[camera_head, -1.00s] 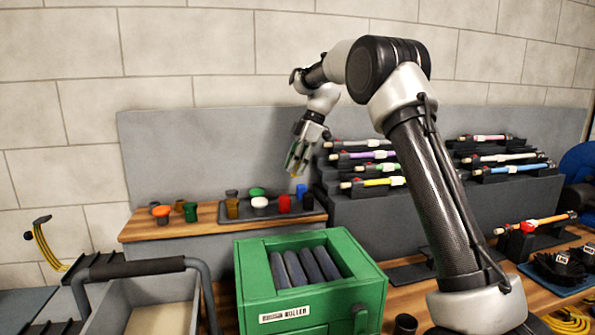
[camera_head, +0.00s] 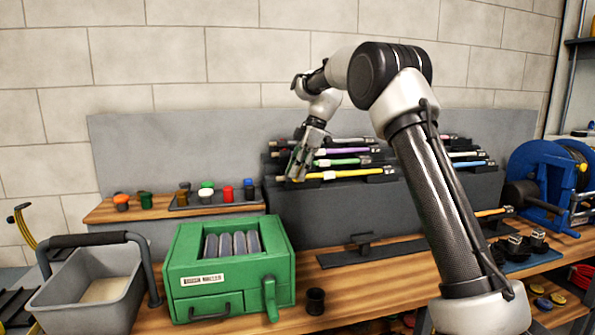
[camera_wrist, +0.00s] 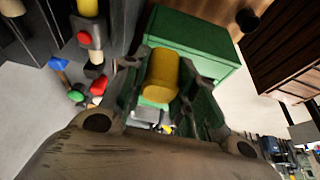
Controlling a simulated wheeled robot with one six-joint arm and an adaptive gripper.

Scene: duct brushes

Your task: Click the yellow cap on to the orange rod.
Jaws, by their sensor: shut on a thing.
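My gripper (camera_head: 298,168) is shut on the yellow cap (camera_wrist: 163,78), which sits between the fingers in the wrist view. In the head view the gripper hangs in front of the left end of the rod rack, and the cap is too small there to make out clearly. The orange rod (camera_head: 494,212) lies low at the right, beyond my arm. Its left part is hidden behind the arm, and the gripper is well to its left.
A rack (camera_head: 390,213) holds several coloured rods. A green roller box (camera_head: 180,268) and grey bin (camera_head: 75,305) stand in front. Several caps stand on the left shelf (camera_head: 106,213). A dark cup (camera_head: 315,301) is beside the box. A blue reel (camera_head: 540,160) stands far right.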

